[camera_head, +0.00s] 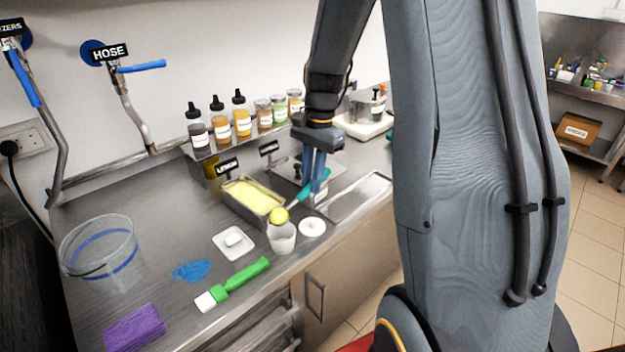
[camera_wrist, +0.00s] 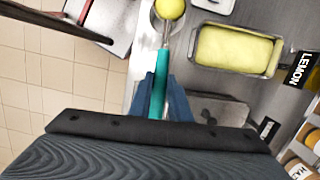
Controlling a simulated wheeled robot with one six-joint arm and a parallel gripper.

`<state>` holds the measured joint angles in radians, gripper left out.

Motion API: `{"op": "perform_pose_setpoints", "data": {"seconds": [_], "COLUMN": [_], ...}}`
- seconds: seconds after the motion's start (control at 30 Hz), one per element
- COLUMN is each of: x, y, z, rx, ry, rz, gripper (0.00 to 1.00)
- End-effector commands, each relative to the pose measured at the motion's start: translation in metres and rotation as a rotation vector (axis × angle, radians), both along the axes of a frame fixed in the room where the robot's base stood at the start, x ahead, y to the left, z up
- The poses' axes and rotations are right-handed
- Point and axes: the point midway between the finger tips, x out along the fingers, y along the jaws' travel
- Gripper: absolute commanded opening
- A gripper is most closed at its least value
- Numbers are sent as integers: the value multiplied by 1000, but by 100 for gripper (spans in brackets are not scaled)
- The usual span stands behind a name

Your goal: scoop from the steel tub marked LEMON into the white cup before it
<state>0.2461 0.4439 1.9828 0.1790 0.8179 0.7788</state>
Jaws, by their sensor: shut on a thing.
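The steel tub (camera_head: 242,212) holds pale yellow gelato; its black LEMON sign (camera_head: 228,168) stands behind it. The tub (camera_wrist: 233,73) and sign (camera_wrist: 302,70) also show in the wrist view. The white cup (camera_head: 283,241) stands upright before the tub. A yellow ball (camera_head: 279,215) is at the cup's mouth, at the end of the scoop; I cannot tell whether it touches the cup. My gripper (camera_head: 316,180) is shut on the scoop's teal handle (camera_wrist: 158,95), right of the tub. The ball (camera_wrist: 170,8) hides most of the scoop's head.
A white round lid (camera_head: 312,227) lies right of the cup, a small white dish (camera_head: 234,241) left. A green-handled brush (camera_head: 233,284), blue spill (camera_head: 190,270), purple cloth (camera_head: 134,328) and clear bucket (camera_head: 100,250) occupy the left counter. Several bottles (camera_head: 221,124) line the back.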

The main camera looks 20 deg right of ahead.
Motion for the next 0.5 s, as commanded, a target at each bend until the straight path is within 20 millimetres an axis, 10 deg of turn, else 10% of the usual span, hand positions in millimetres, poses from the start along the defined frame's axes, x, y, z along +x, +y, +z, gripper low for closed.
{"op": "perform_pose_setpoints", "data": {"seconds": [0.5], "x": [-10], "y": [27], "z": [36], "rx": [-334], "ry": [-149], "rz": [8], "gripper": [0]}}
